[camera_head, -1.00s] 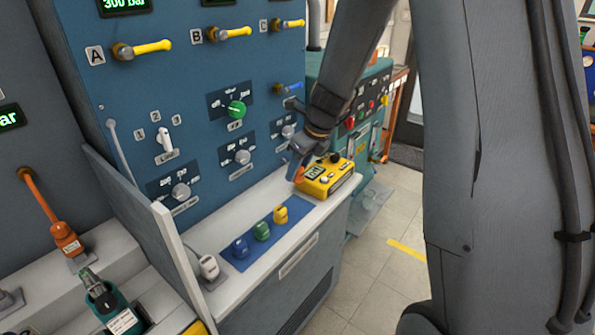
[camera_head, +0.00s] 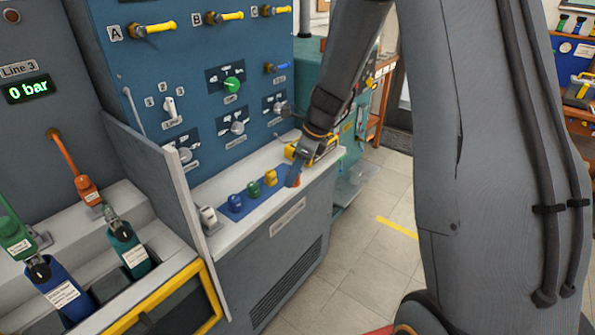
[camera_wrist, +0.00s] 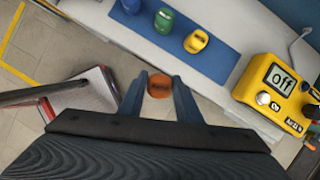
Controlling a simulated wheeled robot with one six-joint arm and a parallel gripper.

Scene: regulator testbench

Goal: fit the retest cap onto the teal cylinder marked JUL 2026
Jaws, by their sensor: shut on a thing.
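My gripper (camera_wrist: 159,92) is shut on an orange cap (camera_wrist: 159,85), held between its two blue-grey fingertips in the wrist view. In the head view, my gripper (camera_head: 294,178) is at the front edge of the bench shelf, right of the yellow cap. A teal cylinder (camera_head: 131,251) with a black valve top and white label stands in the lower-left bay. Its label is too small to read. A blue cylinder (camera_head: 62,291) and a green cylinder (camera_head: 13,238) stand left of it, also with labels I cannot read.
Blue, green and yellow caps sit on a blue mat (camera_wrist: 222,66) on the white shelf. A yellow meter (camera_wrist: 283,90) reading "off" is at its right. A grey partition (camera_head: 160,185) separates shelf and cylinder bay. A yellow-framed panel (camera_head: 213,292) fronts the bay. Open floor lies right.

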